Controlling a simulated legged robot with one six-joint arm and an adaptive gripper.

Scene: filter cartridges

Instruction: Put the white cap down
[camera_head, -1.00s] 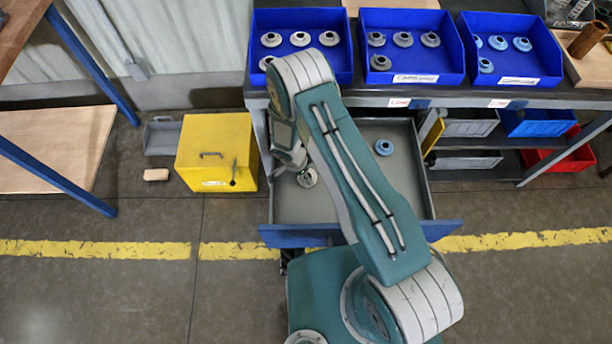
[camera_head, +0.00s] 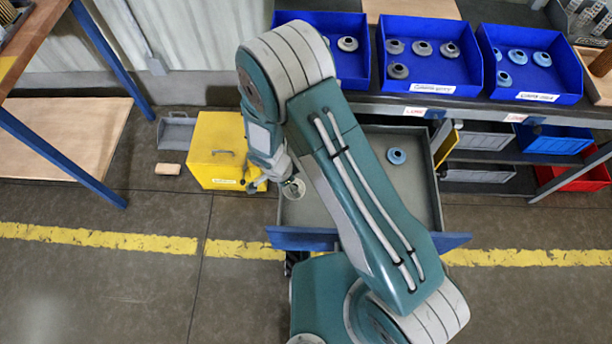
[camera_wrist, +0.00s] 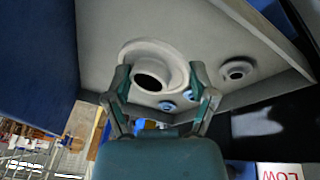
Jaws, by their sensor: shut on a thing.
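The white cap (camera_wrist: 160,55), a pale flanged ring with a dark central hole, sits between the two fingers of my gripper (camera_wrist: 160,82) in the wrist view. My gripper is shut on it. In the head view the cap (camera_head: 294,189) shows at the end of my gripper (camera_head: 284,182), over the left side of the open grey drawer (camera_head: 418,205). The arm hides part of the drawer. A blue cap (camera_head: 396,156) lies at the drawer's back right.
Three blue bins stand on the bench: the left bin (camera_head: 352,80), partly hidden, the middle bin (camera_head: 424,87) with grey caps and the right bin (camera_head: 540,97) with blue caps. A yellow box (camera_head: 216,150) stands left of the drawer.

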